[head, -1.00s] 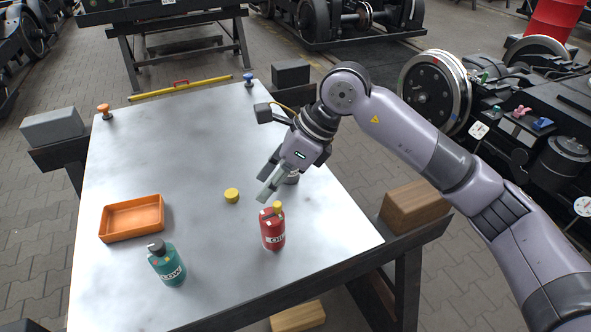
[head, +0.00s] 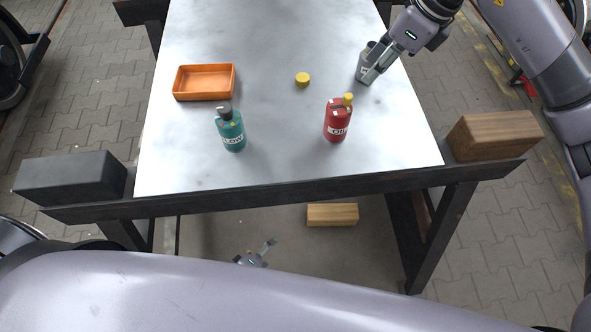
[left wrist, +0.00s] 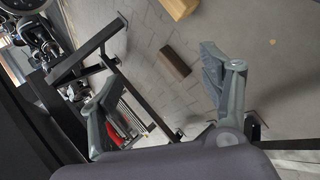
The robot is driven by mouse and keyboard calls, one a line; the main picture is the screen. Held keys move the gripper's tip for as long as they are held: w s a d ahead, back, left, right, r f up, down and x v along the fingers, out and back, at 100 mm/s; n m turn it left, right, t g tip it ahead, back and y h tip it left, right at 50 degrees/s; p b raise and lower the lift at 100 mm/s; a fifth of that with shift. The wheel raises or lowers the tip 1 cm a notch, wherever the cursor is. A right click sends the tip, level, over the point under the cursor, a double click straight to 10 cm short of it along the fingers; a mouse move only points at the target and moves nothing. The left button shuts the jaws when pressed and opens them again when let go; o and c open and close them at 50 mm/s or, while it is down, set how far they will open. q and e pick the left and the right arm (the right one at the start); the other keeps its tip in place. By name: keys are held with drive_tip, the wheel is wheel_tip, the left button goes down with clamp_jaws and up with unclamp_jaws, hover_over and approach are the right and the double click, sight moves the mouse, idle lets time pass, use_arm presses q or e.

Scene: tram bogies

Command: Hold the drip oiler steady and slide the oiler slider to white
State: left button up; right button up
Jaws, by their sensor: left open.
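A red bottle marked OIL (head: 337,122) with a yellow knob and small coloured marks on top stands upright on the table. A teal bottle (head: 232,132) with a dark cap and coloured marks stands to its left. I cannot tell for certain which is the drip oiler; no slider is clearly made out. My left gripper (head: 257,255) is low in front of the table, partly hidden behind my own arm. Its fingers stand apart and empty in the left wrist view (left wrist: 163,75). My right gripper (head: 374,63) is open beside a grey cup (head: 363,72), partly covering it.
An orange tray (head: 204,97) and a yellow disc (head: 302,79) lie on the table. A wooden block (head: 493,136) and a dark block (head: 72,178) sit at the front corners. The dark front beam (head: 290,190) lies between my left gripper and the tabletop.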

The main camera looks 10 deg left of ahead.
sight(332, 126)
use_arm(q)
drive_tip(key=w+d+r+n+t+h, duration=0.1)
drive_tip(key=w+d+r+n+t, duration=0.15)
drive_tip(key=r+n, duration=0.7)
drive_tip(key=w+d+r+n+t+h, duration=0.1)
drive_tip(key=w+d+r+n+t, duration=0.15)
drive_tip(key=r+n, duration=0.65)
drive_tip(key=w+d+r+n+t, duration=0.2)
drive_tip(key=d+r+n+t, duration=0.15)
drive_tip(key=r, duration=1.05)
drive_tip(key=w+d+r+m, duration=0.1)
drive_tip(key=w, duration=0.5)
drive_tip(key=w+d+r+m, duration=0.1)
drive_tip(key=w+d, duration=0.1)
drive_tip(key=w, duration=0.4)
drive_tip(key=w+d+r+m+h, duration=0.1)
drive_tip(key=w+d, duration=0.1)
drive_tip(key=w, duration=0.5)
drive_tip(key=shift+d+r, duration=0.15)
drive_tip(key=shift+r, duration=0.2)
